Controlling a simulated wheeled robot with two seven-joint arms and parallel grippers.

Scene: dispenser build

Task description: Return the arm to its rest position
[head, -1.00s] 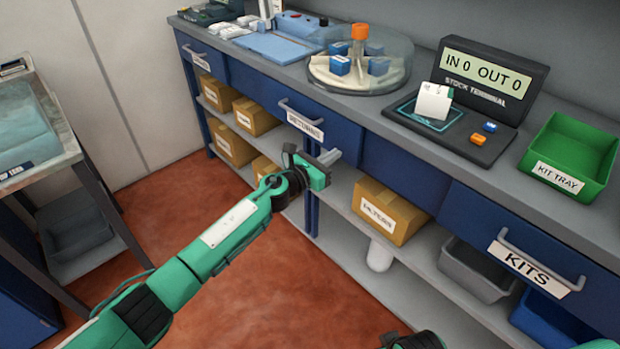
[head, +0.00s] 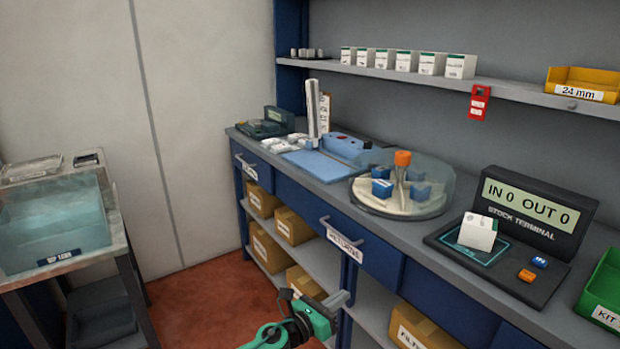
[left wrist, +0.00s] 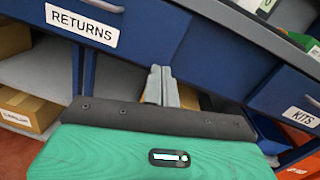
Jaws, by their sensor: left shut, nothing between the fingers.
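My left gripper (head: 338,300) shows at the bottom middle of the head view, with green and black housing and grey fingers. It is shut and empty, in front of the counter's shelves and below the drawer labelled RETURNS (head: 345,243). In the left wrist view the closed fingers (left wrist: 161,84) point at the blue counter front, between the RETURNS drawer (left wrist: 140,32) and the KITS drawer (left wrist: 290,92). They appear apart from both drawers. My right gripper is in neither current view.
The grey countertop (head: 405,228) carries a round carousel (head: 400,212), a stock terminal (head: 530,215) with a white box on its pad, and a green tray (head: 603,290). Cardboard boxes (head: 294,226) fill shelves below. Red floor between is clear.

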